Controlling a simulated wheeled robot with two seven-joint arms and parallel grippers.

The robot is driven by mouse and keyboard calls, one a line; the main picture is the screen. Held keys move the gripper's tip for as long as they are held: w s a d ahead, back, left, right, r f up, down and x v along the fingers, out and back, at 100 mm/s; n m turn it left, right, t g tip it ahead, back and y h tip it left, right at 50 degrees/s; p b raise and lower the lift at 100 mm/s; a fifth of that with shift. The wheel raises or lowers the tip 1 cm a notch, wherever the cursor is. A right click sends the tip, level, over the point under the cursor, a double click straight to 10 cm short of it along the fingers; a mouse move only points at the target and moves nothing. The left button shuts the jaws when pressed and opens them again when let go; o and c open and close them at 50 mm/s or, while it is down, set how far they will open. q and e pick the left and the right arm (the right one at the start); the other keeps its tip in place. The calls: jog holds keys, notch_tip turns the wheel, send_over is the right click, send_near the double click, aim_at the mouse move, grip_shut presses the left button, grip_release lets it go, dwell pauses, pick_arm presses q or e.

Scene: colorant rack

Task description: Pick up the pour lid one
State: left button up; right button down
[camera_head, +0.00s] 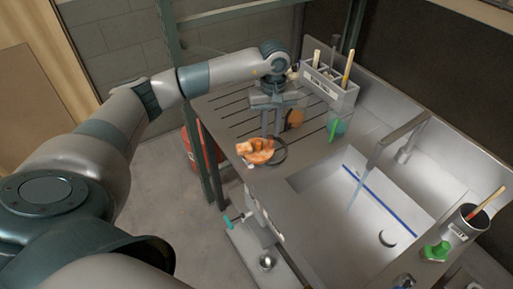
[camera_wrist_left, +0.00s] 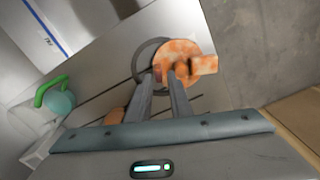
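An orange, mottled lid (camera_head: 257,150) with a raised spout-like part lies partly over a dark ring at the counter's near left edge. It also shows in the left wrist view (camera_wrist_left: 190,58), beside the ring (camera_wrist_left: 147,60). My left gripper (camera_head: 271,134) points down just behind the lid. In the wrist view its fingertips (camera_wrist_left: 166,76) have a gap between them and overlap the lid's near edge. A small orange part shows at the tips; I cannot tell whether they touch it. A second orange piece (camera_head: 294,118) is behind the gripper. My right gripper is not in view.
A grey caddy (camera_head: 330,90) with brushes stands at the back. A teal cup with a green handle (camera_head: 337,127) is to the right. The sink (camera_head: 350,205), tap (camera_head: 400,135) and a dark container (camera_head: 465,222) lie further right. A green rack post (camera_head: 180,70) stands left.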

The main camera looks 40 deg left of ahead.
aim_at(271, 138)
pick_arm(q)
jog(key=shift+d+f+p, duration=0.1)
jog(key=shift+f+p, duration=0.55)
jog(key=shift+p, duration=0.05)
notch_tip(271, 138, down, 2)
jog(key=shift+f+p, duration=0.1)
jog(key=shift+p, duration=0.4)
jog(key=shift+f, duration=0.5)
grip_shut()
